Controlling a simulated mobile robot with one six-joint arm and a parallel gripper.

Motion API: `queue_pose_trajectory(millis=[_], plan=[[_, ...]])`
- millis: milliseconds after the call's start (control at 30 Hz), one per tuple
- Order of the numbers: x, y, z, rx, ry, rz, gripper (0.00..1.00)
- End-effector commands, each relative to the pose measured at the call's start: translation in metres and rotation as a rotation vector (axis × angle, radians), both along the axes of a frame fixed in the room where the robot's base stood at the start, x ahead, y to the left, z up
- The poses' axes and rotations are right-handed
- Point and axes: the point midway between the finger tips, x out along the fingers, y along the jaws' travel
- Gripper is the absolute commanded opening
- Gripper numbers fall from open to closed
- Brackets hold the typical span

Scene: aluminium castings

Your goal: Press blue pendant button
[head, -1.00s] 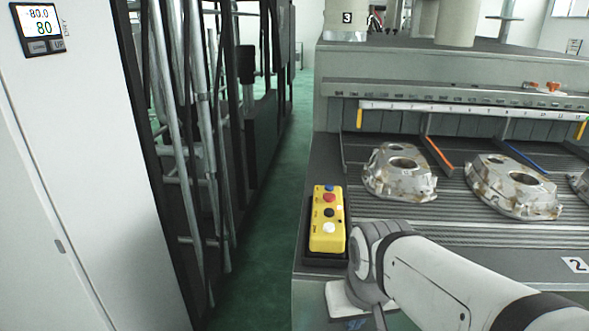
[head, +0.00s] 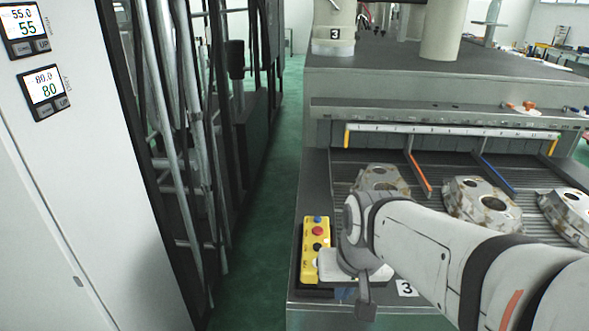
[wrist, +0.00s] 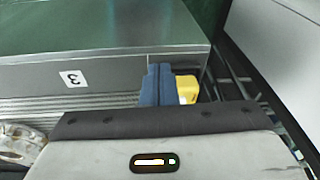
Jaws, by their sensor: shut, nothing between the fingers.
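The yellow pendant (head: 309,262) lies at the left front corner of the grey machine in the head view. Its blue button (head: 317,219) is at the far end, with red and black buttons nearer me. My wrist covers part of the pendant's right side. In the wrist view, my gripper (wrist: 160,68) shows as two blue fingers, shut together and empty. The yellow pendant (wrist: 187,87) appears just right of the fingers and partly behind them. The blue button cannot be made out there. Whether the fingers touch the pendant cannot be told.
Several metal castings (head: 482,202) lie on the ribbed bed right of the pendant, close to my arm. A white cabinet with displays (head: 44,92) and a rack of metal tubes (head: 170,130) stand left. A green floor aisle (head: 262,205) is clear between rack and machine.

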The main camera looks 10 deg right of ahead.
Motion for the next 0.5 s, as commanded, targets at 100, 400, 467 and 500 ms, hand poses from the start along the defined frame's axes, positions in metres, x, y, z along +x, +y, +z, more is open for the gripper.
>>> queue_pose_trajectory(millis=[100, 400, 467, 500], plan=[[0.029, 0.009, 0.042, 0.12, -0.009, -0.175, 0.0], [0.152, 0.017, 0.061, 0.612, -0.022, -0.914, 0.0], [0.178, 0.012, 0.065, 0.71, -0.016, -1.063, 0.0], [0.193, 0.008, 0.067, 0.772, -0.01, -1.156, 0.0]])
